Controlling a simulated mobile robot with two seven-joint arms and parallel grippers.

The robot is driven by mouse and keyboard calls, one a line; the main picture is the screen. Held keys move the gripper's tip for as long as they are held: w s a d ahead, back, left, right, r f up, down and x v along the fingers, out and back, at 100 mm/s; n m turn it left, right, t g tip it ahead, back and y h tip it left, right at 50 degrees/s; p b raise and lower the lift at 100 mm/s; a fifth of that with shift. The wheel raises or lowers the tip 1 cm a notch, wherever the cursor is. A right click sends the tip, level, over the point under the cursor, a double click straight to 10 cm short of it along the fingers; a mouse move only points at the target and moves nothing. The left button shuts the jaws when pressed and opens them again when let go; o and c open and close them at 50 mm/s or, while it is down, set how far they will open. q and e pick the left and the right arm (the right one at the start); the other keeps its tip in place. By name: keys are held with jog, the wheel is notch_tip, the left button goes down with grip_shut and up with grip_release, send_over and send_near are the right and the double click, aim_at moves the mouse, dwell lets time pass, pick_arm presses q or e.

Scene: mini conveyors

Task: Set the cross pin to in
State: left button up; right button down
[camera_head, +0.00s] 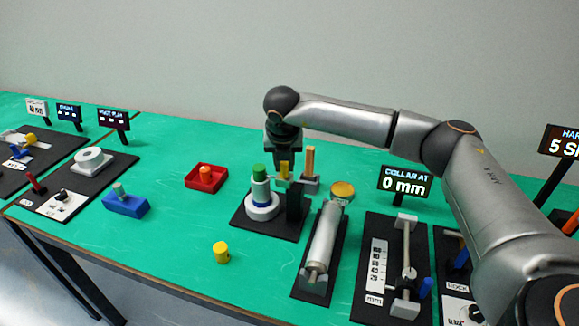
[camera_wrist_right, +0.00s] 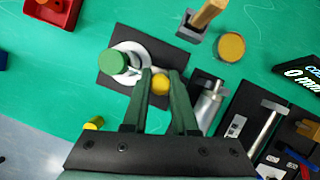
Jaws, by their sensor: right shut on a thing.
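My right gripper (camera_head: 283,158) reaches down over a black base plate (camera_head: 270,226). It is shut on a small yellow piece (camera_head: 284,169), likely the cross pin, whose rounded yellow end shows between the fingertips in the right wrist view (camera_wrist_right: 160,85). Left of the gripper stands a green-topped post (camera_head: 259,171) with a blue band and a white round foot (camera_head: 262,210). In the wrist view the green top (camera_wrist_right: 114,61) is just left of the fingers, apart from them. Whether the yellow piece is in a hole is hidden. My left gripper is not in view.
An orange-brown upright bar (camera_head: 309,160) in a grey block stands close to the gripper's right. A silver cylinder (camera_head: 323,238) lies on a black plate in front. A loose yellow cylinder (camera_head: 221,252), red tray (camera_head: 207,186) and blue block (camera_head: 126,206) are to the left, with clear green table between.

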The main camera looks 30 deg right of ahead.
jog(key=c, duration=0.7)
grip_release()
jog(key=shift+w+a+r, duration=0.1)
jog(key=shift+w+a, duration=0.1)
jog(key=shift+w, duration=0.05)
jog(key=shift+s, duration=0.1)
jog(key=b+v, duration=0.1)
jog(key=v, duration=1.1)
jog(key=shift+r+b, duration=0.2)
jog(key=shift+b, duration=0.1)
jog(key=shift+s, duration=0.1)
